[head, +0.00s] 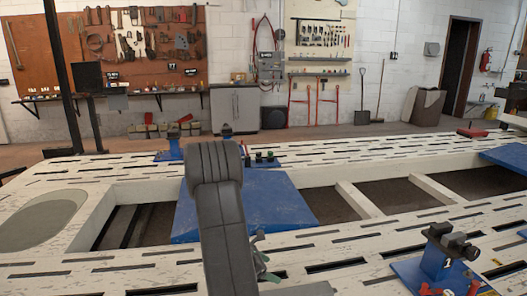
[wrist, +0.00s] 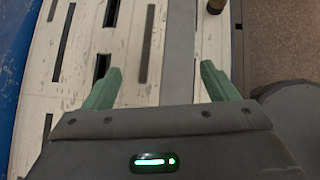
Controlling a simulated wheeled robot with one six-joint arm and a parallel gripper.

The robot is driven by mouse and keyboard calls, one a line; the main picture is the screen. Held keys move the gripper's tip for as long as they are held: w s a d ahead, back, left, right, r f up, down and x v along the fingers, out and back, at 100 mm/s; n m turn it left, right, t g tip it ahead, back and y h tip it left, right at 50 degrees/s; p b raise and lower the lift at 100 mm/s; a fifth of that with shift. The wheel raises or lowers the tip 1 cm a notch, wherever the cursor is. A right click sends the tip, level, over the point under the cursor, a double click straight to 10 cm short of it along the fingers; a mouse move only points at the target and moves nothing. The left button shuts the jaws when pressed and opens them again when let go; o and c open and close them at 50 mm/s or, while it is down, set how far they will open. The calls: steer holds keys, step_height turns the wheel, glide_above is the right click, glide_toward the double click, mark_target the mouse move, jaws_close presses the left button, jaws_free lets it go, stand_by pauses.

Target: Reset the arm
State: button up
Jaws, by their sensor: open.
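My arm (head: 222,215) rises from the bottom centre of the head view, a dark grey link over the slotted bench. My gripper (wrist: 161,70) shows in the wrist view with its two green fingers spread wide and nothing between them.
A blue plate (head: 285,208) lies on the bench behind my arm. A blue vise (head: 440,258) stands at the near right, another (head: 174,147) at the far left. Open bays (head: 400,195) gap the frame. A small dark-tipped object (wrist: 215,5) is at the wrist view's top edge.

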steer(key=shift+w+r+n+t+p, duration=0.15)
steer(key=shift+r+n+t+p, duration=0.4)
steer(key=shift+p, duration=1.3)
steer(key=shift+r+p, duration=0.1)
steer(key=shift+p, duration=0.35)
